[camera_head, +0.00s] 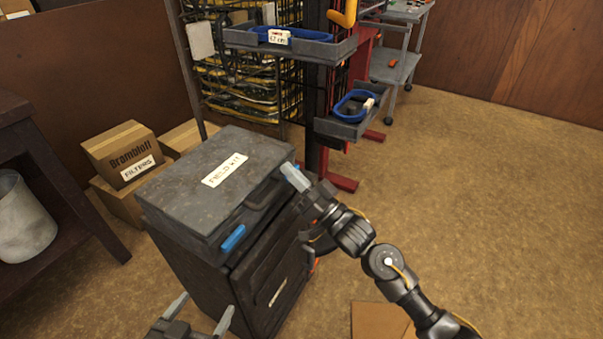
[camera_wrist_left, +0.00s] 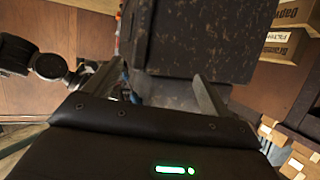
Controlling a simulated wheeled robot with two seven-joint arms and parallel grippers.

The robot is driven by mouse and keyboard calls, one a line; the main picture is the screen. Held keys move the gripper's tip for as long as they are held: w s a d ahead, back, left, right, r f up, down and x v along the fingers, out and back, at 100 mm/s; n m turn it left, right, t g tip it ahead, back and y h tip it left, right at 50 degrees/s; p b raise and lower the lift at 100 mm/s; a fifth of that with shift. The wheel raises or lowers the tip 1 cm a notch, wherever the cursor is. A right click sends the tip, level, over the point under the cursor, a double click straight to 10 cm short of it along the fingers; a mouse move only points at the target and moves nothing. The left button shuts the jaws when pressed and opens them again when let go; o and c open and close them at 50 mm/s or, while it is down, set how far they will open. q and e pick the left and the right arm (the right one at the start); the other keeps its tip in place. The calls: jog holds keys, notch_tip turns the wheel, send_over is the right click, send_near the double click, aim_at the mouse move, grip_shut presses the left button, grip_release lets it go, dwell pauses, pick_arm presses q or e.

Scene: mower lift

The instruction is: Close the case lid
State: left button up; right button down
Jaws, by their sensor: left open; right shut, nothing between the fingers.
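The grey case (camera_head: 205,185), with a "FIELD KIT" label on its lid (camera_head: 185,195), lies on top of a dark cabinet (camera_head: 270,270). The lid looks down flat on the case body. A blue latch (camera_head: 233,238) shows at its front edge. My right gripper (camera_head: 296,177) is shut and empty at the case's right corner, close to or touching the lid edge; I cannot tell which. My left gripper (camera_head: 200,313) is open and empty, low in front of the cabinet. The left wrist view shows a dark speckled surface (camera_wrist_left: 200,35) beyond its fingers (camera_wrist_left: 160,85).
Cardboard boxes (camera_head: 122,153) stand behind the cabinet at left. A dark table (camera_head: 45,165) with a light bucket (camera_head: 22,220) stands at far left. A rack with grey trays (camera_head: 290,46) rises behind the right arm. A cardboard piece (camera_head: 380,321) lies on the floor. Open floor extends right.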

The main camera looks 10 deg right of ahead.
pick_arm(q)
jog(key=d+r+t, duration=0.1)
jog(key=r+h, duration=0.1)
jog(key=d+r+t+h+b, duration=0.1)
jog(key=r, duration=0.1)
jog(key=shift+w+d+r+m+t, duration=0.1)
jog(key=shift+w+d+m+t, duration=0.1)
jog(key=shift+d+m+t, duration=0.15)
pick_arm(e)
jog(key=f, duration=0.3)
jog(key=shift+s+d+f, duration=0.1)
jog(key=shift+s+f, duration=0.1)
jog(key=shift+f, duration=0.15)
notch_tip(320, 180, up, 5)
jog(key=d+p, duration=0.2)
jog(key=p, duration=0.2)
pick_arm(q)
jog(key=s+a+f+n+g+y, duration=0.2)
jog(key=s+a+f+g+y, duration=0.3)
jog(key=a+f+g, duration=0.3)
notch_tip(320, 180, down, 2)
jog(key=shift+s+a+f, duration=0.25)
jog(key=shift+s+a, duration=0.05)
jog(key=shift+a, duration=0.15)
pick_arm(e)
jog(key=f+v, duration=0.1)
jog(key=v, duration=0.9)
jog(key=shift+w+a+f, duration=0.25)
jog(key=shift+w, duration=0.1)
